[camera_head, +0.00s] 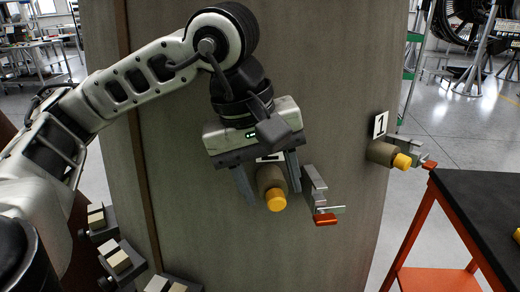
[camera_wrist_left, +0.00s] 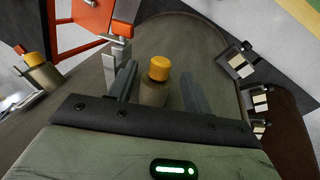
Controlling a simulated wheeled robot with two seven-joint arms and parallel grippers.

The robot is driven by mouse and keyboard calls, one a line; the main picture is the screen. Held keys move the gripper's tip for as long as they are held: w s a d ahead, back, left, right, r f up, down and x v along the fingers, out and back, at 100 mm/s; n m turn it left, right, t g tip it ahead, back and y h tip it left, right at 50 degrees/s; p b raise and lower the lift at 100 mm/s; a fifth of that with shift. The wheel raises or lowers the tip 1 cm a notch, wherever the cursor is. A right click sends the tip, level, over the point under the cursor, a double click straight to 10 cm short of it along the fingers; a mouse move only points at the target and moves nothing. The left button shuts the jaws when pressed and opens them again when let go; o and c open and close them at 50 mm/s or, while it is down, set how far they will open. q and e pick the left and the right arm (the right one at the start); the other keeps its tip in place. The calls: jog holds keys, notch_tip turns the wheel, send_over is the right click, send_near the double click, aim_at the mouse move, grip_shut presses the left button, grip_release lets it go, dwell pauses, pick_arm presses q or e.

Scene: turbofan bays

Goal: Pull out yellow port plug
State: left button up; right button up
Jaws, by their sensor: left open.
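A yellow port plug (camera_head: 276,200) sits in the end of a short brown port (camera_head: 269,178) on the large curved brown panel. It also shows in the left wrist view (camera_wrist_left: 160,68), beyond and between my fingers. My left gripper (camera_head: 268,200) is open, with one finger on each side of the port. I cannot tell whether the fingers touch it. A second yellow plug (camera_head: 402,161) sits in another port (camera_head: 381,153) to the right, under a plate marked 1. The label above the nearer port is mostly hidden by my gripper. My right gripper is not in view.
A metal bracket with a red-ended lever (camera_head: 326,218) stands just right of the left gripper. A dark-topped table with an orange frame (camera_head: 480,205) is at the right. Several blocky fittings (camera_head: 120,262) stick out at lower left.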

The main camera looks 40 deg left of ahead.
pick_arm(q)
jog(key=shift+x, duration=0.85)
jog(key=shift+c, duration=0.3)
jog(key=c, duration=1)
jog(key=s+d, duration=0.3)
jog(key=shift+s+d, duration=0.3)
